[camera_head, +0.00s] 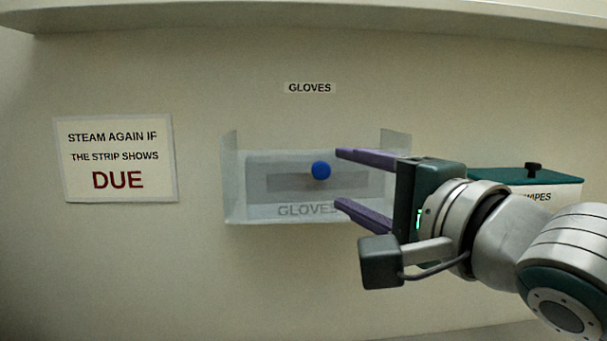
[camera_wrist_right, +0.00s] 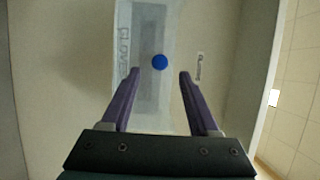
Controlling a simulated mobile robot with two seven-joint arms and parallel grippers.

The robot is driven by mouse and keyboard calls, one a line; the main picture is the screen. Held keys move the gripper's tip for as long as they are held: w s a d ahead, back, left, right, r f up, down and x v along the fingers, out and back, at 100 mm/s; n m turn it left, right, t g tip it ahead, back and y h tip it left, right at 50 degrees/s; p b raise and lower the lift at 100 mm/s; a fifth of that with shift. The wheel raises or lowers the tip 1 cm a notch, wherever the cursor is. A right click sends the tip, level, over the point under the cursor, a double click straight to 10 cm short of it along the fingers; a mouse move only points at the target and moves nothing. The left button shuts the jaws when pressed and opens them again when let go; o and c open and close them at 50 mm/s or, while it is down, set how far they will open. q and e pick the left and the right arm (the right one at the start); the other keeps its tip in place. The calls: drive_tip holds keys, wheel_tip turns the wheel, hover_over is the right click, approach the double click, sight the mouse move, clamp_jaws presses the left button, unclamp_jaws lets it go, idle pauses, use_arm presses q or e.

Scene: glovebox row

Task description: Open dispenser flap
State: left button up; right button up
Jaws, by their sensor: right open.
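The glove dispenser (camera_head: 250,212) is a pale translucent box on the wall, marked GLOVES on its lower front. A round blue knob (camera_head: 321,170) sits on its front flap (camera_head: 262,163), which looks closed. My right gripper (camera_head: 338,178) is open, its purple fingers reaching in from the right in front of the dispenser. In the right wrist view the blue knob (camera_wrist_right: 160,62) shows ahead of the open fingers (camera_wrist_right: 159,73), roughly midway between them and not touched. The dispenser (camera_wrist_right: 165,118) also shows there, turned on its side. My left gripper is not in view.
A wipes box (camera_head: 560,190) with a green lid stands at the right, partly behind my right arm. A DUE sign (camera_head: 118,160) hangs on the wall at left. A shelf edge (camera_head: 300,14) runs along the top.

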sight(323, 172)
drive_tip(key=shift+x, duration=2.65)
drive_tip(key=shift+c, duration=0.3)
clamp_jaws()
